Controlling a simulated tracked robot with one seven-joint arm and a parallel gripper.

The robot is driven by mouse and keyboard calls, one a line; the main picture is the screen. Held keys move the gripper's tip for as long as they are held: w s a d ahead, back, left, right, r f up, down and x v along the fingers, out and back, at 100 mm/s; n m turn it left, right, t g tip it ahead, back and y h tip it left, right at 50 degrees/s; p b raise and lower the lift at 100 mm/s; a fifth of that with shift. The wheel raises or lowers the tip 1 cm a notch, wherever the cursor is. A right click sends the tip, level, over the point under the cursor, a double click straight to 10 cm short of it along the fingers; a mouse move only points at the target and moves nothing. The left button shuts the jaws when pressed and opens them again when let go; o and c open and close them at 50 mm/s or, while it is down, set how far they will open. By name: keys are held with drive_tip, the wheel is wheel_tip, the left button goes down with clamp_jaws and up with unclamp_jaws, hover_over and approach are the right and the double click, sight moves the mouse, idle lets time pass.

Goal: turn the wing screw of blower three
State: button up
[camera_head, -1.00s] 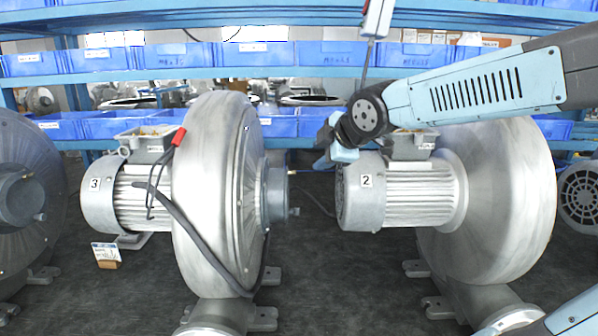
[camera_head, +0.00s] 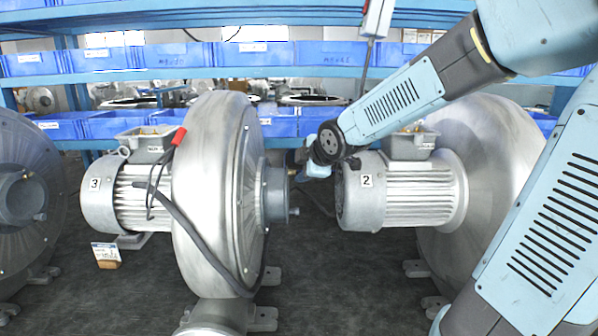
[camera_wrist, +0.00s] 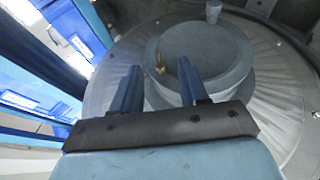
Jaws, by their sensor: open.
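Blower three (camera_head: 222,190) is the metal blower left of centre, with a "3" label on its motor. Its grey round inlet cap (camera_head: 275,195) faces right, toward my gripper. A small brass wing screw (camera_wrist: 160,69) stands on the cap face in the wrist view. My gripper (camera_wrist: 159,64) is open and empty, its two blue fingers pointing at the cap. In that view the screw shows between the fingertips; whether they reach around it in depth I cannot tell. In the head view my gripper (camera_head: 303,166) is small, beside the cap's right side, and its fingers are mostly hidden.
Blower two (camera_head: 410,190) stands just right, behind my arm, leaving a narrow gap. A grey peg (camera_wrist: 213,11) sticks out at the cap's edge. A black cable (camera_head: 190,230) hangs on blower three. Blue bins (camera_head: 180,56) fill the shelves behind.

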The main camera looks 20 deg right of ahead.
sight(293, 173)
drive_tip(key=shift+x, duration=1.25)
clamp_jaws()
